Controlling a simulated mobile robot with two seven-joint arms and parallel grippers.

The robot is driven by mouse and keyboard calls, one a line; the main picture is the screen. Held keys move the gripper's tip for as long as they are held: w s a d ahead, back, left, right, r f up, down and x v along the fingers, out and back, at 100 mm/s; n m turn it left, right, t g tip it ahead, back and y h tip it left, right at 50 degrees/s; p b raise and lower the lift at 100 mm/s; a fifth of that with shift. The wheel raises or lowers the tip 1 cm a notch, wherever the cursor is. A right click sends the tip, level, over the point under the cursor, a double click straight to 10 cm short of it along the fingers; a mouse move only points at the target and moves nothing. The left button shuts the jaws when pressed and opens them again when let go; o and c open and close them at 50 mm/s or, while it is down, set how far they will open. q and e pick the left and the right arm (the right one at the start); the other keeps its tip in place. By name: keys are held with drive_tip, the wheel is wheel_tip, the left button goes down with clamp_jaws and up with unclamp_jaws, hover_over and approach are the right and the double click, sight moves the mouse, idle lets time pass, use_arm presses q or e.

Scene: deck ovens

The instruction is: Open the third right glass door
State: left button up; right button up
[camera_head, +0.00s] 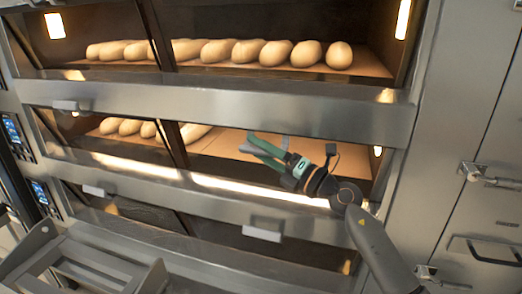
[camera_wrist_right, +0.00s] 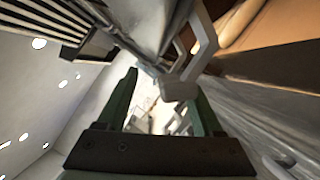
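The deck oven has glass doors on stacked decks. In the head view, the lowest deck shows its right glass door (camera_head: 255,258) dark, with a grey handle (camera_head: 262,232) on the rail above it. My right gripper (camera_head: 256,149) is in front of the middle deck's right opening, above that handle. Its green fingers are apart. In the wrist view, a grey handle-like block (camera_wrist_right: 182,89) shows between the open fingers of the right gripper (camera_wrist_right: 165,92). I cannot tell whether they touch it, or which door it belongs to. My left gripper is out of view.
Loaves (camera_head: 270,53) fill the top deck, and several sit at the middle deck's left. The middle deck's right floor (camera_head: 222,145) looks bare. A metal rack (camera_head: 95,268) stands at the lower left. Steel panels with latches (camera_head: 485,176) are on the right.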

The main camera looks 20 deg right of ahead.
drive_tip(key=b+v, duration=0.2)
drive_tip(key=v, duration=1)
drive_tip(key=shift+s+b, duration=0.2)
drive_tip(key=shift+b, duration=0.1)
drive_tip(key=shift+f, duration=0.15)
